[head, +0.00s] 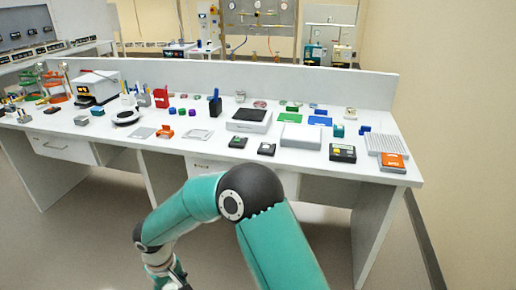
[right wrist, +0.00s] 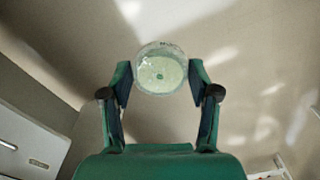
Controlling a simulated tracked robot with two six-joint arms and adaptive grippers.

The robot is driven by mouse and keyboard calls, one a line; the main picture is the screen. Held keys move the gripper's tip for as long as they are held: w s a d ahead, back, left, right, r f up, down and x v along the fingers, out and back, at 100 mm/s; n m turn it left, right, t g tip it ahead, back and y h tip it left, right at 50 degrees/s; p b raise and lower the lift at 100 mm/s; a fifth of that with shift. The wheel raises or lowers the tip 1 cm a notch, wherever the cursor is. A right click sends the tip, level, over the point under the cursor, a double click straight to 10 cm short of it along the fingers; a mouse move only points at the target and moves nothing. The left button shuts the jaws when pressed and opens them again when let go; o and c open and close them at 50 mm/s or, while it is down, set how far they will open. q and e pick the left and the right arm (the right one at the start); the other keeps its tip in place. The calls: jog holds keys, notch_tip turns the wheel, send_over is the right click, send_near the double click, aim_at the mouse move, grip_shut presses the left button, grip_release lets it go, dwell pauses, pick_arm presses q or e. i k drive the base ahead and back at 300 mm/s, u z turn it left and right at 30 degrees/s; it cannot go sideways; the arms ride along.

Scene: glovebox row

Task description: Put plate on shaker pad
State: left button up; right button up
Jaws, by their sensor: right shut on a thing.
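A round clear plate (right wrist: 161,71) with pale green contents and a small green mark is between the fingertips of my right gripper (right wrist: 160,84) in the right wrist view. The gripper is shut on its sides, with the floor behind it. In the head view, my arm bends down to the left, and its gripper end is partly cut off by the bottom edge. My left gripper is not in view.
The long white bench (head: 215,150) is crowded with small items. A white box (head: 301,137), a black device (head: 342,153), an orange device (head: 392,162) and a ribbed grey plate (head: 388,144) stand to the right. The floor before the bench is clear.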

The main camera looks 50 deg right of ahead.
aim_at(250, 113)
jog(key=z, duration=0.75)
